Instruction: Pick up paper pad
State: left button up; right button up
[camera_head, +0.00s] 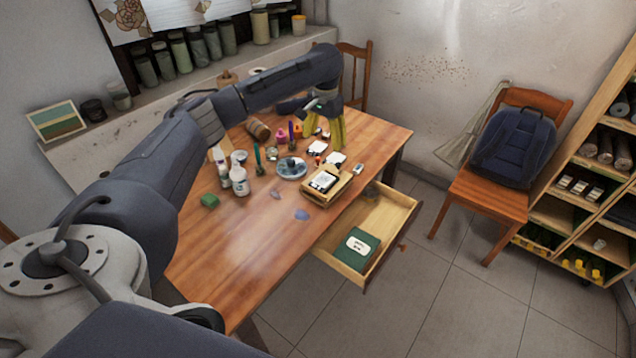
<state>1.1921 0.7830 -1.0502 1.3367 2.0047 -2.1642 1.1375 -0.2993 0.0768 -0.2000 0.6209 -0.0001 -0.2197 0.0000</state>
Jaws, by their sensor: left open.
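My left arm reaches in from the left across the wooden table. Its gripper (325,130) points down over the table's far right part, open, with its yellowish fingers apart. I cannot tell whether the fingers touch anything. A green pad-like block with a white label (360,247) lies in the open drawer (388,215). I cannot tell for certain which is the paper pad. My right gripper is not in view.
A wooden tray (337,194) with a black-and-white item sits near the drawer. The table's near part (240,245) is mostly clear. A chair holds a backpack (513,145).

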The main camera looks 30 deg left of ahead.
aim_at(324, 178)
pick_arm(q)
jog(key=f, duration=1.6)
jog(key=shift+s+d+f, duration=0.1)
jog(key=shift+d+f, duration=0.1)
jog(key=shift+f, duration=0.1)
jog(key=c, duration=1.3)
jog(key=shift+r, duration=0.15)
